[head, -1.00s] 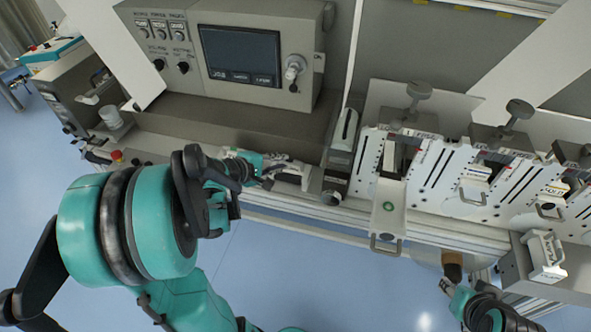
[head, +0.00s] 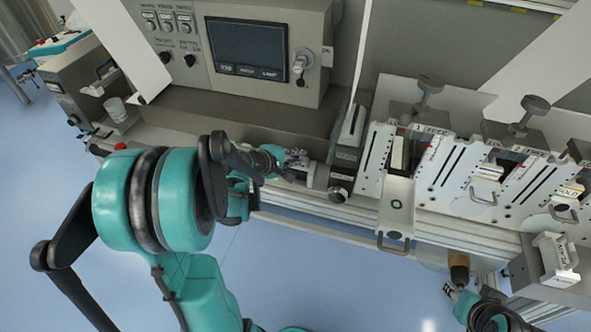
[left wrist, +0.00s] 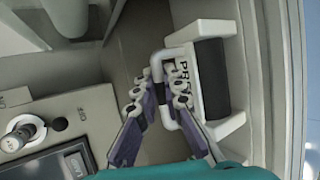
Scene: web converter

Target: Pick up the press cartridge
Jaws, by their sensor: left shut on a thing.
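The press cartridge shows in the left wrist view as a white frame (left wrist: 205,29) with a dark roller, a label starting "PR" and a white loop handle. My left gripper (left wrist: 163,92) has its fingers closed around that handle. In the head view the left gripper (head: 290,164) is at the front ledge below the control panel, with the pale cartridge (head: 309,175) partly hidden by it. The cartridge appears to rest on the ledge; I cannot tell if it is lifted. My right gripper (head: 452,291) is low at the right, beside a brown cylinder (head: 458,262); its jaws are unclear.
A grey control panel with a dark screen (head: 246,48) stands behind the ledge. A white handled box (head: 556,258) is at far right. Open floor lies in front.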

